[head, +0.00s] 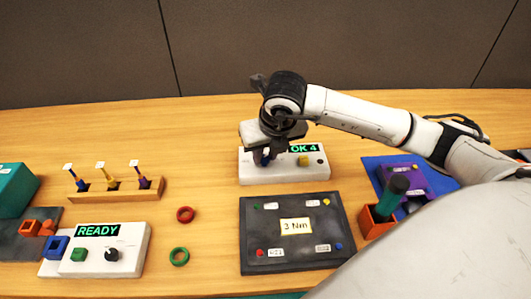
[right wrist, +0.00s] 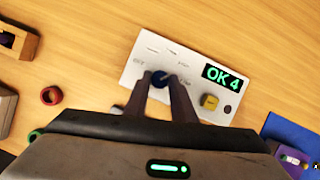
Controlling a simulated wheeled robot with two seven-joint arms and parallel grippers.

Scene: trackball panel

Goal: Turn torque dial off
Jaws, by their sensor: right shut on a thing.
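A white panel box (head: 283,172) with a lit green "OK 4" display (head: 304,149) stands at the back middle of the table. In the head view the gripper (head: 264,158) hides most of the dial. My left gripper is in neither view.
A yellow button (head: 304,160) is on the same panel. A dark mat (head: 254,225) with a "3 Nm" card lies in front. A white "READY" box (head: 132,245) with a black knob, two rings (head: 186,214) and a wooden rack (head: 148,190) are left. An orange holder (head: 369,226) is right.

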